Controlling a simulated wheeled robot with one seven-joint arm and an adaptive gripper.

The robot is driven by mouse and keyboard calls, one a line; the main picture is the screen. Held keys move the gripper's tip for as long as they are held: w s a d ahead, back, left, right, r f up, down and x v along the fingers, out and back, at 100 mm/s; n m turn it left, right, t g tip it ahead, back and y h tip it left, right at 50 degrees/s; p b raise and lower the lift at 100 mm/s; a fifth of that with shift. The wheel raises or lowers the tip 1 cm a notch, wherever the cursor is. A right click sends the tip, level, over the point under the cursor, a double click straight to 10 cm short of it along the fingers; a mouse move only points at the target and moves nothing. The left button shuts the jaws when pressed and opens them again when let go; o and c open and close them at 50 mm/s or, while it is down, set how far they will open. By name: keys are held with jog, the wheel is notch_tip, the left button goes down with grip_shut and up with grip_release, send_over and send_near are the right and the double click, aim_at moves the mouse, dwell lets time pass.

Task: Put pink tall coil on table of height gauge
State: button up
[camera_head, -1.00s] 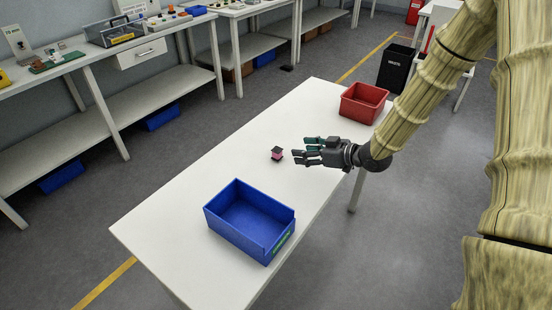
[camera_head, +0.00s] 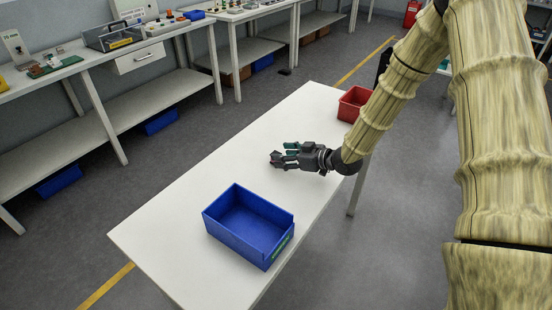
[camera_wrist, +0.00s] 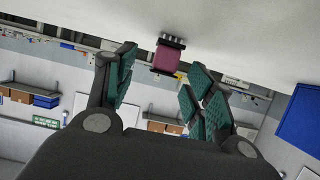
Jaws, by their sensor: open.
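The pink tall coil (camera_wrist: 167,57) stands on the white table (camera_head: 190,195). In the wrist view it has dark end plates and a row of pins, and it sits between my open fingertips, with no clear contact. My gripper (camera_head: 275,155) is low over the middle of the table in the head view. It also shows in the wrist view (camera_wrist: 162,66), with its two finger sides spread apart. In the head view the coil blends with the fingertips and no pink shows. I cannot make out a height gauge in any view.
A blue bin (camera_head: 235,240) stands on the near part of the table, and a red bin (camera_head: 352,104) at the far end. A side bench (camera_head: 85,75) along the wall carries a grey toolbox (camera_head: 112,36) and small items. The table between the bins is mostly clear.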

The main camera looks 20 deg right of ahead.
jog(key=shift+p+x, duration=0.35)
jog(key=shift+x, duration=1.6)
jog(key=shift+s+a, duration=0.15)
jog(key=shift+c, duration=0.4)
grip_shut()
jog(key=shift+r, duration=0.1)
